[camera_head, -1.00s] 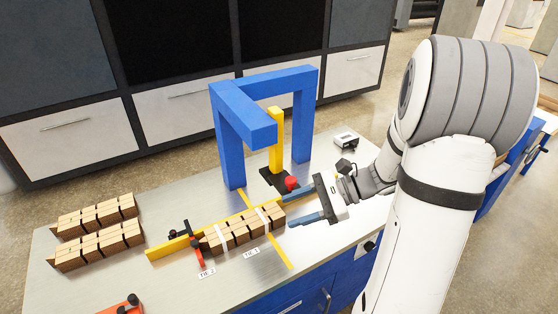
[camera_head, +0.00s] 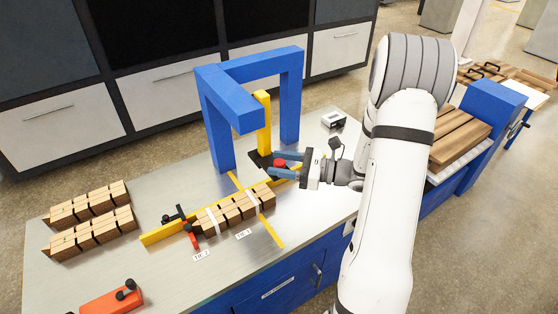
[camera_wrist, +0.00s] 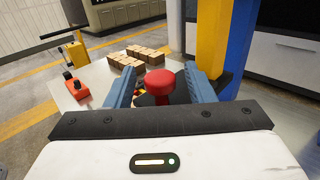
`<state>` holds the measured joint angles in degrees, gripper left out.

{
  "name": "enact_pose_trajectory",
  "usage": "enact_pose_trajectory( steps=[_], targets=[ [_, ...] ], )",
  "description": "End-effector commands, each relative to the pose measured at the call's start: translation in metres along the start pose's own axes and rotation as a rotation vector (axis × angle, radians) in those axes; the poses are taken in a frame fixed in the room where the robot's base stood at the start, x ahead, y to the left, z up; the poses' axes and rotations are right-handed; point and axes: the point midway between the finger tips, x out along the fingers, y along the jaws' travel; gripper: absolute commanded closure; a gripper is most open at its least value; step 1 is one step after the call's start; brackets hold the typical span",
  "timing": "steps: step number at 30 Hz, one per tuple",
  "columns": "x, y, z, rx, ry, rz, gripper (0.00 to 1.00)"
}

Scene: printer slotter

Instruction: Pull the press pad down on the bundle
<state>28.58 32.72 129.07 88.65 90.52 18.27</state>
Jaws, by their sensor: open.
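The press is a blue frame (camera_head: 212,127) with a yellow post (camera_head: 263,125) and a dark pad (camera_head: 259,160) low on the post. A red knob (camera_head: 280,162) sits at the pad; the wrist view shows it too (camera_wrist: 160,82). My gripper (camera_head: 285,163) is open, with its blue fingers on either side of the knob; I cannot tell whether they touch it. The bundle of brown blocks (camera_head: 232,210) with white bands lies on the table in front of the press, against a yellow fence. The bundle is apart from the pad.
A red clamp stop (camera_head: 190,232) stands at the bundle's left end. Two more block rows (camera_head: 90,240) lie at the far left. A red block with black knobs (camera_head: 112,300) is at the front left. A small white device (camera_head: 333,119) stands behind my gripper.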

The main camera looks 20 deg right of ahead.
Motion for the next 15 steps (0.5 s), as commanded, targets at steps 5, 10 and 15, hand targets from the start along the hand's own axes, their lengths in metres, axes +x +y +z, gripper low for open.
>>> enact_pose_trajectory(
  steps=[5,10,15],
  targets=[
    [0.0063,0.0002,-0.0002,-0.001,0.001,0.0,0.51],
    [0.0062,0.0003,-0.0004,-0.001,0.001,0.0,0.51],
    [0.0063,0.0004,-0.0003,-0.001,0.001,0.001,0.65]
  ],
)
